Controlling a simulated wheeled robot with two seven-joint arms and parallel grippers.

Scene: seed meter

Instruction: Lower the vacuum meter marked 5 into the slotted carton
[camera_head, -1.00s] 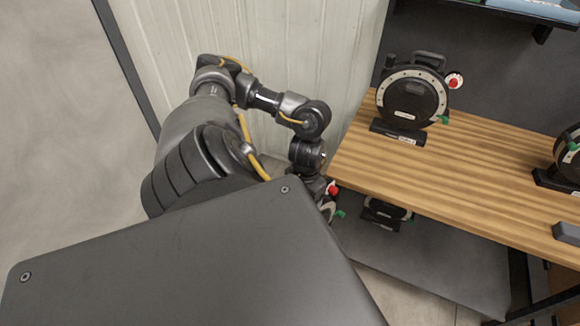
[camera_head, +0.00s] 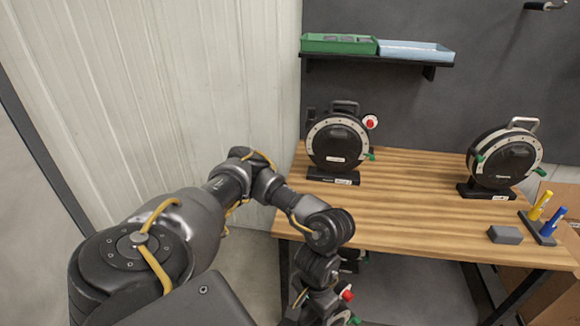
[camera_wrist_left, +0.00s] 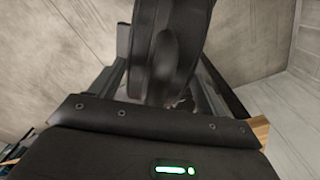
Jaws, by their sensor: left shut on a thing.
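My left gripper (camera_wrist_left: 165,92) is shut on a dark, rounded part of a vacuum meter (camera_wrist_left: 172,45) in the left wrist view. In the head view my left arm hangs in front of the table's left end, and a piece of the held meter (camera_head: 346,294), with a red knob and a green tip, shows at the bottom edge. Its number cannot be seen. Brown cardboard (camera_head: 560,203), perhaps the slotted carton, shows past the table's right end; no slots are visible. My right gripper is out of view.
On the wooden table (camera_head: 415,190) stand two round black meters, one at the left (camera_head: 337,145) and one at the right (camera_head: 503,160). A grey block (camera_head: 505,235) and yellow and blue markers (camera_head: 547,214) are at the right. A wall shelf holds green (camera_head: 338,44) and blue trays (camera_head: 415,51).

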